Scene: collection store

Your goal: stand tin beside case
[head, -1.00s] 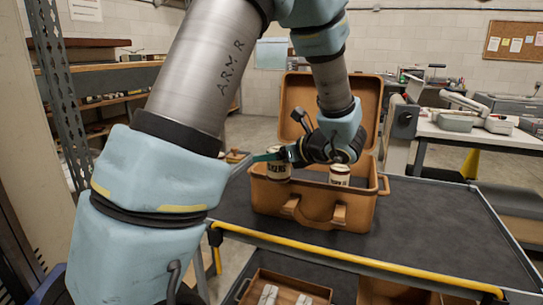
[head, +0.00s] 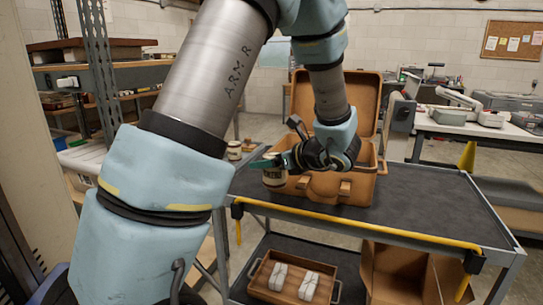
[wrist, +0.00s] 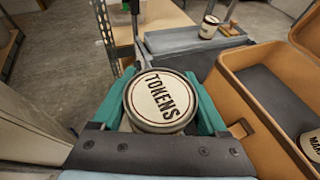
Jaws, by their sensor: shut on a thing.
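A cream tin with a dark rim and the word TOKENS on its lid (wrist: 162,98) is between the teal fingers of my gripper (wrist: 160,78). In the head view my gripper (head: 268,162) holds the tin (head: 274,177) upright, just left of the open orange-brown case (head: 330,188). The case (wrist: 262,98) also shows at the right of the wrist view, with the tin outside it. The tin's base is hidden in the wrist view, and I cannot tell whether it touches the cart top.
The case stands on a dark cart top (head: 430,205) with a yellow front rail (head: 340,232). Another tin (wrist: 312,146) is inside the case. A further tin (wrist: 209,27) stands on a grey surface beyond. The cart top is clear right of the case.

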